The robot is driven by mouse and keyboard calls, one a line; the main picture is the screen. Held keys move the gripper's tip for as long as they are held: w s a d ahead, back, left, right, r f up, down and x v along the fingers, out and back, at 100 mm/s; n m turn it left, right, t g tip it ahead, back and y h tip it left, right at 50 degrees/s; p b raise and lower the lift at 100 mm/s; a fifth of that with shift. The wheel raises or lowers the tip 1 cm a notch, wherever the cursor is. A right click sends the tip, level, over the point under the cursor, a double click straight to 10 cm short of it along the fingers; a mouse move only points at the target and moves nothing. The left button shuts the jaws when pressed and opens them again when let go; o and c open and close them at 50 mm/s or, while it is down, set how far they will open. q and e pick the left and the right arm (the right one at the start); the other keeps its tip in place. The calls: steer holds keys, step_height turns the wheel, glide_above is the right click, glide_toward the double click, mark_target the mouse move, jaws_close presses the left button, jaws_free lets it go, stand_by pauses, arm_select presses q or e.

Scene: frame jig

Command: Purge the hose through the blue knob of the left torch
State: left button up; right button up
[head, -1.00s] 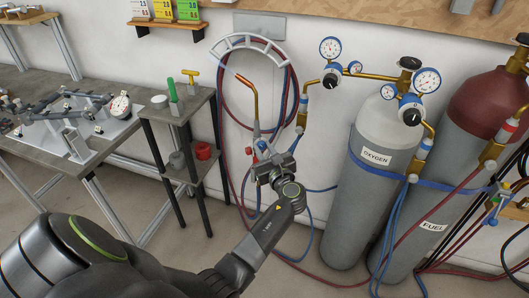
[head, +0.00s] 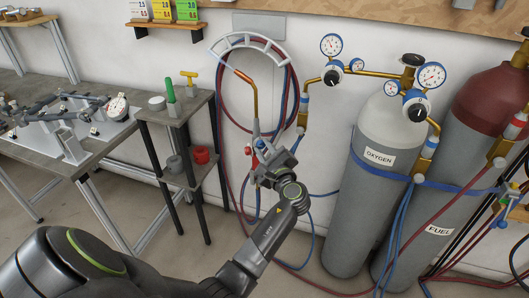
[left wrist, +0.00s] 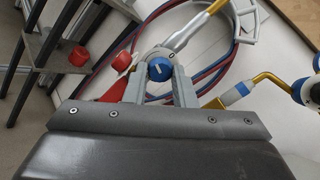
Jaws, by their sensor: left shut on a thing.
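The left torch (head: 255,109) hangs by the wall, its brass tube bent up to the left and its grey body going down behind my gripper. Its blue knob (left wrist: 160,69) sits between my left fingers in the left wrist view, with a pale mark across its face. In the head view, the knob (head: 260,144) shows only in part. My left gripper (left wrist: 160,85) is shut on the blue knob. In the head view, it (head: 268,163) covers the lower torch. The torch's red knob (left wrist: 121,61) is beside the left finger, apart from it. My right gripper is not in view.
A curved white hose rack (head: 249,39) holds red and blue hoses. A grey oxygen cylinder (head: 364,208) and a red-topped fuel cylinder (head: 455,160) stand right. A small shelf stand (head: 190,108) with a red cup (head: 201,154) is left of my gripper.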

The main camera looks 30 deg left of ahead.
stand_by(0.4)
arm_select(q)
steer(key=o, duration=1)
steer(key=shift+f, duration=0.1)
